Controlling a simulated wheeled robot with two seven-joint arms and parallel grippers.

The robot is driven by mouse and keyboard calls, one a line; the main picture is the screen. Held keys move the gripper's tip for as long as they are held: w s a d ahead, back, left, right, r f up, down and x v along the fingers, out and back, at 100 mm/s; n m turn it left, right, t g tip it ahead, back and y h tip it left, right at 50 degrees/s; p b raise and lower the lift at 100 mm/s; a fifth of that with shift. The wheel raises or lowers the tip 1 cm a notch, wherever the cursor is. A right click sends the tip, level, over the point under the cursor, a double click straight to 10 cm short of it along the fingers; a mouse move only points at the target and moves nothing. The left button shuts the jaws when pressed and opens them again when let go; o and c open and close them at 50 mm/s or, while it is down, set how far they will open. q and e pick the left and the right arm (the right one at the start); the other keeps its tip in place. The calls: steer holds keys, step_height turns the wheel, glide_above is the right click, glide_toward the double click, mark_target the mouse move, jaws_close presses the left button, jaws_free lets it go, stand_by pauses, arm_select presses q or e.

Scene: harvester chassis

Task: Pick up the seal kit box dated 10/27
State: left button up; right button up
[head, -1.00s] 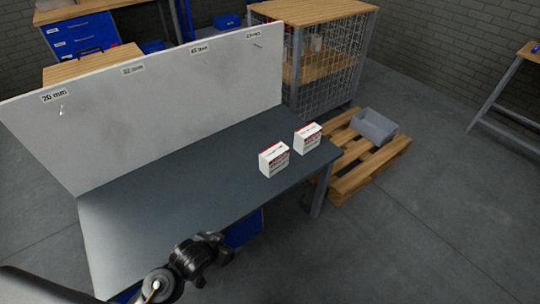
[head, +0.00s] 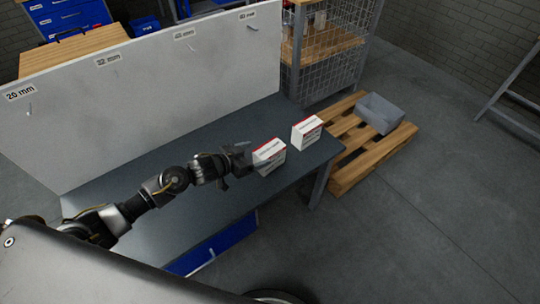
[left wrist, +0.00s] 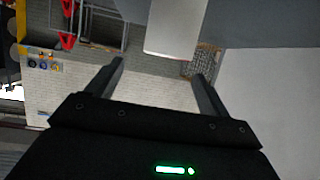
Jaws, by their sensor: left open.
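Two white boxes with red bands stand on the grey bench top (head: 205,145). The nearer box (head: 270,158) is left of the other box (head: 307,133); their dates are too small to read. My left gripper (head: 244,158) is open just left of the nearer box and overlaps its left edge in the head view; I cannot tell if they touch. In the left wrist view the open fingers (left wrist: 160,82) have nothing between them, and a plain white box face (left wrist: 175,28) shows beyond them. My right gripper is not in view.
A white upright panel (head: 150,90) with size labels runs along the bench's back. A wooden pallet (head: 365,160) with a grey bin (head: 380,112) lies on the floor to the right. A mesh cage (head: 328,55) stands behind. The bench top right of the arm's front side is clear.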

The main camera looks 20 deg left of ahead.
mark_target(270, 148)
arm_select(q)
steer(key=x, duration=0.2)
steer(key=shift+w+d+f, duration=0.15)
steer(key=shift+w+f, duration=0.05)
steer(key=shift+w, duration=0.3)
steer(key=x, duration=0.4)
steer(key=shift+w+f, duration=0.25)
steer(key=shift+w+d+f, duration=0.1)
steer(key=shift+w+d, duration=0.05)
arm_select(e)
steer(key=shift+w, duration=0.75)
arm_select(q)
steer(key=shift+c, duration=0.4)
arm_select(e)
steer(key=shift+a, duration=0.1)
arm_select(q)
steer(key=c, duration=1.1)
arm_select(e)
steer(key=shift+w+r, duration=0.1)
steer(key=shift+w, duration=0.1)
